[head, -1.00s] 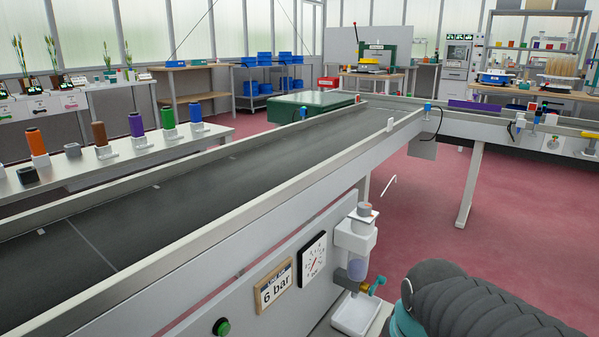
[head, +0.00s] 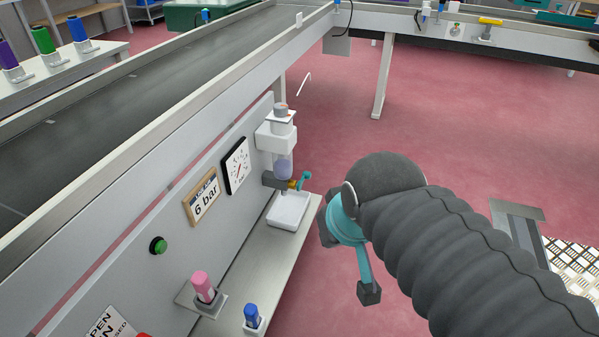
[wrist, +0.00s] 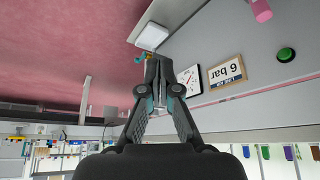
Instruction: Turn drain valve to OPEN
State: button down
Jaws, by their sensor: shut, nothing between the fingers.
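The drain valve has a brass body (head: 292,184) and a teal handle (head: 305,180). It sits under a clear filter bowl (head: 284,167) on the side panel of the conveyor, above a white tray (head: 288,211). In the wrist view, the teal handle (wrist: 138,59) shows just beside my fingertips, partly hidden by them; I cannot tell whether they touch. My gripper (wrist: 152,62) is shut and empty, its fingers together.
A gauge (head: 237,165), a "6 bar" sign (head: 201,199) and a green button (head: 158,245) are on the panel to the left. Open red floor (head: 450,150) lies to the right.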

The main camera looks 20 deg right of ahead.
aim_at(306, 175)
jog(key=k, duration=0.2)
jog(key=z, duration=0.9)
jog(key=i, duration=0.85)
